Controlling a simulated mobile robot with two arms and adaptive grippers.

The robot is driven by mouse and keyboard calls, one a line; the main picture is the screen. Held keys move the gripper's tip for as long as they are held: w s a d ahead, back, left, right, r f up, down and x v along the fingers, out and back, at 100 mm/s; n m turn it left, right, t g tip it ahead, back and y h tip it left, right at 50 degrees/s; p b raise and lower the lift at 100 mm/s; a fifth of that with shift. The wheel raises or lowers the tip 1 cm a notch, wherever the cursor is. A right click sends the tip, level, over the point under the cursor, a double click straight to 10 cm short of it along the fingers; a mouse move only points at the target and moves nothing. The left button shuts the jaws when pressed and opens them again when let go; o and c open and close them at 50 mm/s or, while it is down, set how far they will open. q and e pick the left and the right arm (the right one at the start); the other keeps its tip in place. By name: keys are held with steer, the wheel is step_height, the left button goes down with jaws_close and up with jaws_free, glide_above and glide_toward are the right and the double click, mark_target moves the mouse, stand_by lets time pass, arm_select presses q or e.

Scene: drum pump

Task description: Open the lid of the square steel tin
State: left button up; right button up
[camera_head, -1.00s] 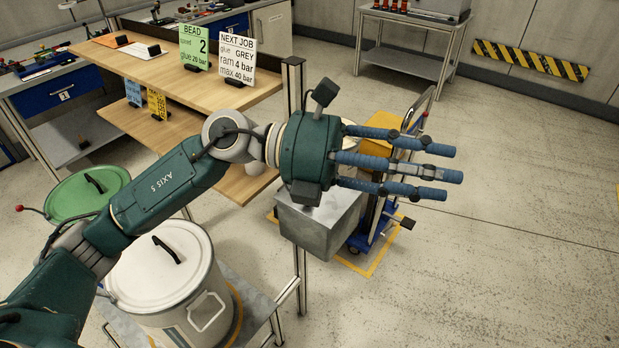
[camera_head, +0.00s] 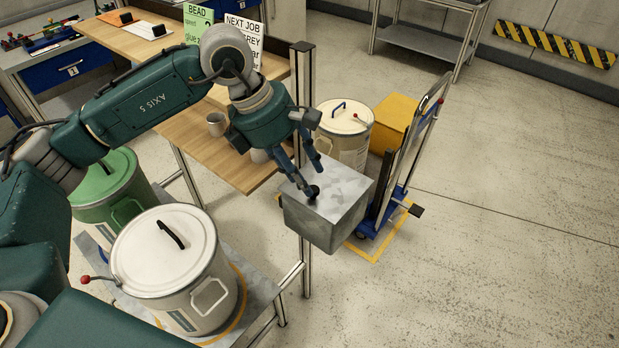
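The square steel tin (camera_head: 322,228) is a grey metal box right of the wooden bench, in the middle of the head view. Its lid (camera_head: 346,187) lies flat on top, with a small dark knob (camera_head: 313,192) on it. My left gripper (camera_head: 312,178) reaches down over the lid from the upper left. Its blue-grey fingers are spread apart, one tip close beside the knob and another a little above and behind it. Whether they touch the knob I cannot tell. My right gripper is not in view.
A white drum (camera_head: 165,250) and a green drum (camera_head: 108,185) stand at the left. A cream drum (camera_head: 345,130) and a yellow box (camera_head: 394,118) stand behind the tin, by a blue trolley (camera_head: 380,215). A metal post (camera_head: 303,100) rises close by. Floor at right is clear.

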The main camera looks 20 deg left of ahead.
mark_target(313, 189)
arm_select(q)
steer(key=shift+x, duration=1.8)
steer(key=shift+p, duration=0.3)
jaws_close()
